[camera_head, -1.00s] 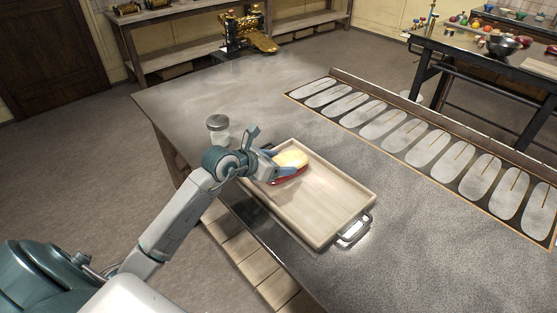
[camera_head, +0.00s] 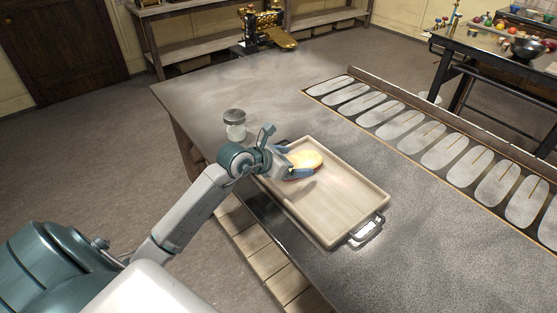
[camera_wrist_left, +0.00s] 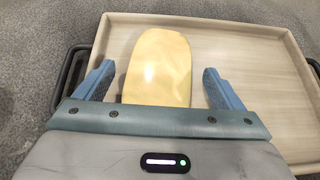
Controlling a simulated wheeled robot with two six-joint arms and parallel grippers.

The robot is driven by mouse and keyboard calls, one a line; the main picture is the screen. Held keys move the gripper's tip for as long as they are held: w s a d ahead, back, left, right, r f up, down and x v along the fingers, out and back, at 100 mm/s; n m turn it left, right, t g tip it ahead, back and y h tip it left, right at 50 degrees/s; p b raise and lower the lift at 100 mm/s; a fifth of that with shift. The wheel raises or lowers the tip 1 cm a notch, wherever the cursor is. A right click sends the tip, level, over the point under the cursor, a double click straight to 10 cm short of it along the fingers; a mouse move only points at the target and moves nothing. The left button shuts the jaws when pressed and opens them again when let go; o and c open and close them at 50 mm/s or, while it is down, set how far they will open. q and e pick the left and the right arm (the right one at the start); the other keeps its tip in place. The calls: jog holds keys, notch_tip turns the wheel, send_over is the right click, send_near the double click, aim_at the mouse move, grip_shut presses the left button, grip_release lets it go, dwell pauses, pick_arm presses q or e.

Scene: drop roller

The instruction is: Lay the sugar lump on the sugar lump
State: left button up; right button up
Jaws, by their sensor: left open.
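A yellow, rounded, elongated sugar lump (camera_head: 306,158) lies at the far left end of the wooden tray (camera_head: 345,215). An orange tint shows along its lower edge in the head view; I cannot tell whether that is a second lump under it. In the left wrist view the yellow lump (camera_wrist_left: 157,68) sits between the blue fingers of my left gripper (camera_wrist_left: 158,75). In the head view my left gripper (camera_head: 292,163) is low over the tray. My right gripper is not in view.
A glass jar with a dark lid (camera_head: 235,125) stands left of my wrist. A rack of pale oval slots (camera_head: 400,125) runs along the table's far side. A brass machine (camera_head: 262,28) stands at the back. The tray's front and the grey tabletop are free.

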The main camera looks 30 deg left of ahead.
pick_arm(q)
jog(key=b+v, duration=0.2)
jog(key=v, duration=0.5)
jog(key=shift+s+f, duration=0.1)
jog(key=shift+s, duration=0.1)
jog(key=shift+b+v, duration=0.3)
jog(key=shift+v, duration=1.95)
